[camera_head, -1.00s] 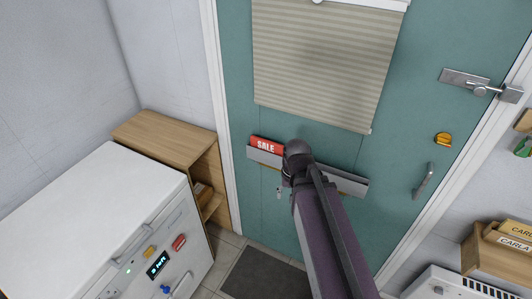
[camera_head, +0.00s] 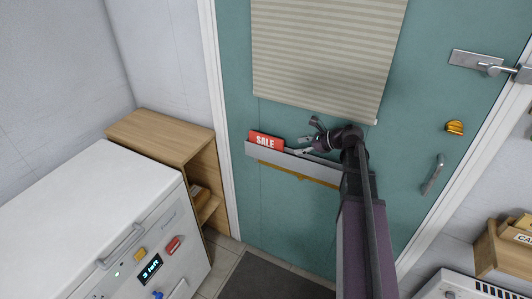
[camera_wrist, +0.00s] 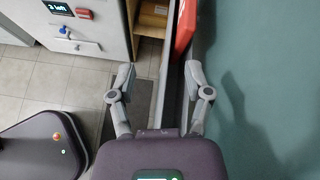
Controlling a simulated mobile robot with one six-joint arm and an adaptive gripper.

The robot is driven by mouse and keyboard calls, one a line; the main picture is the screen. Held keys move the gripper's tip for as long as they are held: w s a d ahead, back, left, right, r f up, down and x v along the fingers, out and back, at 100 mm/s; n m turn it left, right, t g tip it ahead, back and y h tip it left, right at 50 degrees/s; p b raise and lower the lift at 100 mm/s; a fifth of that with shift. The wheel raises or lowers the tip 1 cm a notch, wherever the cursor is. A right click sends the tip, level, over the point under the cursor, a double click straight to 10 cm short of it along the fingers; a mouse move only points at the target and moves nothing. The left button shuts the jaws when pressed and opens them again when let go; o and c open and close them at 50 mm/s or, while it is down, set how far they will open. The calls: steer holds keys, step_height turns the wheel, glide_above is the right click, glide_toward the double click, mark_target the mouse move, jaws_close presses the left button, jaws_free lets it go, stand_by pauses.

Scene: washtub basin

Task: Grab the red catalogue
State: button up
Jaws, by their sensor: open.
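The red catalogue (camera_head: 266,140), marked "SALE", stands in the left end of a grey holder (camera_head: 318,169) on the teal door. Its lower part is hidden behind the holder's front wall. My gripper (camera_head: 307,137) is open and empty, to the right of the catalogue, with its fingers pointing left towards it. In the wrist view, the catalogue (camera_wrist: 184,28) is a red strip ahead, beyond the fingertips and right of centre. The holder's walls run forward between the fingers of my gripper (camera_wrist: 160,72). The fingers are apart from the catalogue.
A white appliance (camera_head: 90,210) and a wooden shelf unit (camera_head: 160,139) stand at the left. A blind (camera_head: 328,55) hangs above the holder. A door handle (camera_head: 433,174) and latch (camera_head: 485,64) are at the right. A dark mat (camera_head: 265,278) lies below.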

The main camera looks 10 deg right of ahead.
steer(key=w+d+m, duration=0.1)
steer(key=w+d+r+m+t, duration=0.1)
steer(key=shift+d+m+y, duration=0.35)
steer(key=shift+m+y, duration=0.05)
steer(key=shift+b, duration=0.3)
steer(key=b, duration=0.3)
glide_toward(274, 141)
step_height(274, 141, down, 2)
steer(key=w+a, duration=0.2)
steer(key=w, duration=0.1)
steer(key=shift+a+f, duration=0.3)
steer(key=shift+a, duration=0.4)
steer(key=shift+w, duration=0.1)
steer(key=shift+b+x, duration=0.95)
steer(key=shift+x, duration=1.65)
steer(key=shift+w+r, duration=0.1)
steer(key=shift+r, duration=0.05)
steer(key=shift+c, duration=0.2)
jaws_close()
